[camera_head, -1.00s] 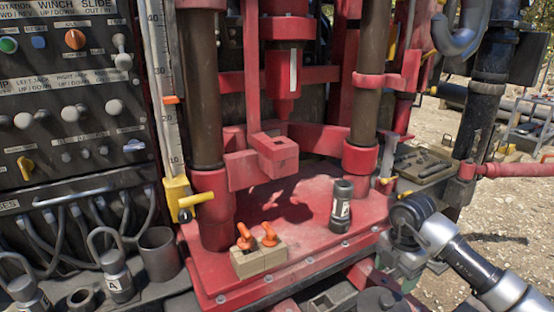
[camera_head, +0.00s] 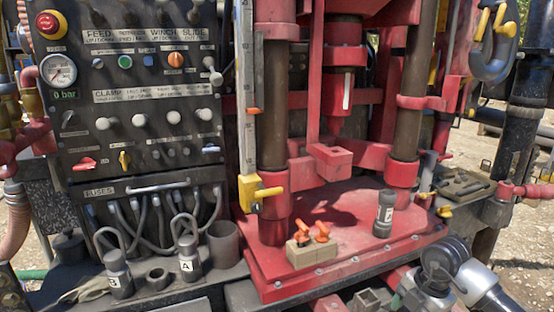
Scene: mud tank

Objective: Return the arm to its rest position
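My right arm (camera_head: 475,280) comes in at the lower right corner, with silver links and a dark round joint. My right gripper (camera_head: 422,294) hangs below that joint, low at the picture's bottom edge, in front of the red platform's right end. Its fingers are not clear, so I cannot tell if it is open or shut. I see nothing clearly held in it. My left arm and gripper are not in view.
A red drill platform (camera_head: 350,235) carries a dark cylinder (camera_head: 384,213) and a tan block (camera_head: 311,253) with orange pieces. A control panel (camera_head: 140,90) stands at left. Padlock-like weights (camera_head: 187,258) sit on the ledge below. Gravel ground (camera_head: 515,250) is open at right.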

